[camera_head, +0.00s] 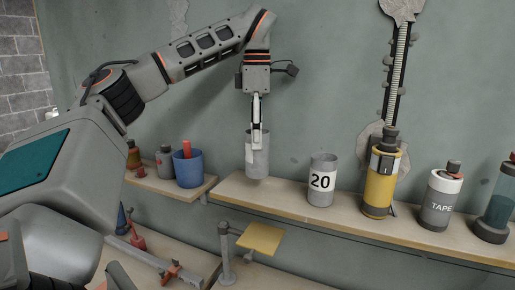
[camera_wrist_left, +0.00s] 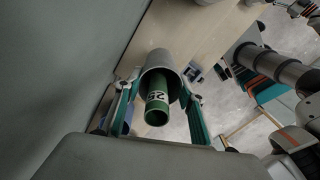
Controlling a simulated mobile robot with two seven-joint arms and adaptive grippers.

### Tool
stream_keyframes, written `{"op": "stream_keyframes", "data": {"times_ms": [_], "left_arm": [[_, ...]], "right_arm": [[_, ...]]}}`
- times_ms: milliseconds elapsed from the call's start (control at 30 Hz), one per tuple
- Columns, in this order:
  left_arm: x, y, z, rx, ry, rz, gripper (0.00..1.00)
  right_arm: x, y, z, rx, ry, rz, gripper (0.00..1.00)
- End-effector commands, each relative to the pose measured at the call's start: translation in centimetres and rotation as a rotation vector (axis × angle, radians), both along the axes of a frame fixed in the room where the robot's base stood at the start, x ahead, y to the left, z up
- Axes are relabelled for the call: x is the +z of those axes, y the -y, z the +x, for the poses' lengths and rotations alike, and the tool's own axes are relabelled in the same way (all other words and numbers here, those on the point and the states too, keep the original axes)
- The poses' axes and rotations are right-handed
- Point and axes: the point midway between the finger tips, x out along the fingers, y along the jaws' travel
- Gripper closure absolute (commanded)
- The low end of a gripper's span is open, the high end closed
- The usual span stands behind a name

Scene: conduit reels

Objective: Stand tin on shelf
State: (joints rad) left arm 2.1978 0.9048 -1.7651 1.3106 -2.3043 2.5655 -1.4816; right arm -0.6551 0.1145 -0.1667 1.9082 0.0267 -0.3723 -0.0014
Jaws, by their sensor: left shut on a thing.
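My left gripper (camera_head: 257,135) points down and is shut on a grey tin (camera_head: 259,162) with a pale label on its left side. The tin is upright, with its base at or just above the left part of the long shelf (camera_head: 290,205); I cannot tell whether it touches. In the left wrist view the tin (camera_wrist_left: 160,62) sits between the two teal fingers of the left gripper (camera_wrist_left: 158,98). A green cylinder (camera_wrist_left: 157,112) with white markings shows at its mouth. My right gripper is not in view.
A grey tin marked 20 (camera_head: 321,182) stands right of the held tin. Further right are a yellow canister (camera_head: 379,188), a TAPE container (camera_head: 440,200) and a teal-sided jar (camera_head: 499,205). A blue cup (camera_head: 188,170) stands on the left shelf. A small yellow plate (camera_head: 260,238) is below.

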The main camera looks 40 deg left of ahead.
Motion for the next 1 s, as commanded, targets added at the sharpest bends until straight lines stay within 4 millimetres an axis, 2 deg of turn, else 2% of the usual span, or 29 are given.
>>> {"op": "stream_keyframes", "data": {"times_ms": [133,300,833,867,900,933,1000], "left_arm": [[-1.1,-0.1,0.0,0.002,-0.001,-0.001,0.93],[-3.3,0.0,-0.1,0.000,-0.002,-0.001,0.93],[-4.2,-0.1,0.4,0.001,0.001,0.001,0.93],[-4.2,-0.1,0.4,0.002,0.001,0.001,0.58],[-4.2,-0.1,0.4,0.002,0.001,0.001,0.48],[-4.2,-0.1,0.4,0.002,0.001,0.001,0.44],[-4.2,-0.1,0.4,0.002,0.001,0.001,0.44]], "right_arm": [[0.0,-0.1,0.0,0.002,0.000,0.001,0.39],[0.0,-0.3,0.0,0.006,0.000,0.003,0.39],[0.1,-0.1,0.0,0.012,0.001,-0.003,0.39],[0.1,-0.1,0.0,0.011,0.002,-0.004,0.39],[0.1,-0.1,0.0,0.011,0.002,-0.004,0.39],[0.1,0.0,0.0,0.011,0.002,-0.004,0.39],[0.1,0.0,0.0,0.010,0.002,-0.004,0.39]]}}
